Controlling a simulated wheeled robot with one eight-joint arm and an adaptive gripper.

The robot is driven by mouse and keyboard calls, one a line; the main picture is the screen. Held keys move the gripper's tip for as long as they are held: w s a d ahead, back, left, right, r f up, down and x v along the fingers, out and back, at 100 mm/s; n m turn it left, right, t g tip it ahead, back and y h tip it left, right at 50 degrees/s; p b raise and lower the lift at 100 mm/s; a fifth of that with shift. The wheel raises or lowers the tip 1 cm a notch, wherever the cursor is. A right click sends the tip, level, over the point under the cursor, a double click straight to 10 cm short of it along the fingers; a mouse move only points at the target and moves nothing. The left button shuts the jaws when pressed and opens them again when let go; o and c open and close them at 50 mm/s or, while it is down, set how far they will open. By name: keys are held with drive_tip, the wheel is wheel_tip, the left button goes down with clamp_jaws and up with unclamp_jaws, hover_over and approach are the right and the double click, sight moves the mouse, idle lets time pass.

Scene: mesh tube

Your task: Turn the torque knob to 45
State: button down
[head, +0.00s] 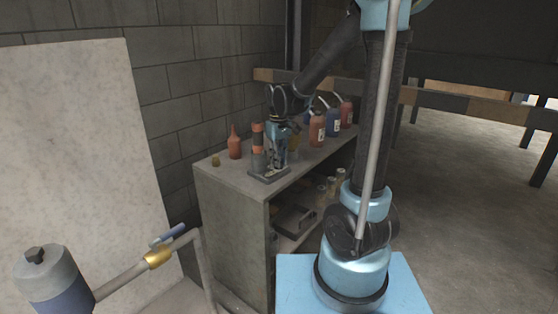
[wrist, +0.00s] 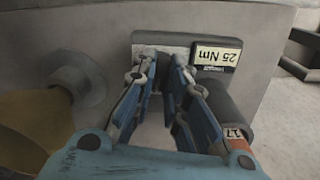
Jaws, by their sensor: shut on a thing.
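My gripper (head: 275,160) reaches down to a small device on the cabinet top, whose base plate (head: 268,175) shows beneath it. In the wrist view my gripper's two blue fingers (wrist: 164,70) converge at a pale plate. They are shut on a small dark part between their tips, which appears to be the torque knob (wrist: 164,84). The fingers hide most of it, and no dial marks show. A label reading "25 Nm" (wrist: 217,56) is just right of the fingers. A dark cylinder marked "17" (wrist: 235,128), with an orange band, stands close to the right finger.
Several pump bottles (head: 317,130) stand behind to the right. A yellow object (wrist: 35,122) is left of my fingers in the wrist view.

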drive_tip(key=m, duration=0.5)
drive_tip(key=shift+m, duration=2.5)
drive_tip(key=c, duration=1.6)
unclamp_jaws()
wheel_tip(320, 180, up, 12)
drive_tip(key=shift+d, duration=0.1)
